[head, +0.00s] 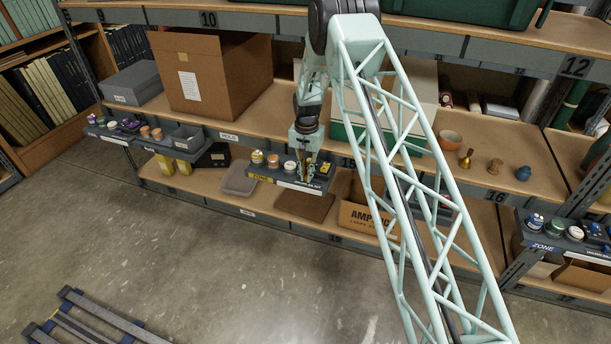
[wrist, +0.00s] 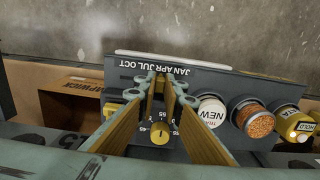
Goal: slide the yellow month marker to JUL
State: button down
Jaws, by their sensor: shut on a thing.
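A dark grey control ledge (head: 290,182) sticks out from the shelf front, with a month strip (wrist: 172,71) marked JAN, APR, JUL, OCT along its edge. My gripper (head: 305,178) is down at the ledge's right part in the head view. In the wrist view my gripper (wrist: 164,80) has its fingertips close together just beside the month lettering. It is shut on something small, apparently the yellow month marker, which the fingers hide. I cannot tell which month it stands at.
A yellow dial knob (wrist: 160,133) with numbers sits between my fingers' bases. An open cardboard box (head: 366,218) is right of the ledge.

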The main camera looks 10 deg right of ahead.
jog(key=shift+s+d, duration=0.35)
jog(key=shift+d, duration=0.25)
jog(key=shift+s+d, duration=0.35)
jog(key=shift+d, duration=0.2)
jog(key=c, duration=2.7)
grip_release()
jog(key=shift+r, duration=0.1)
jog(key=shift+r, duration=5.9)
jog(key=shift+r, duration=0.1)
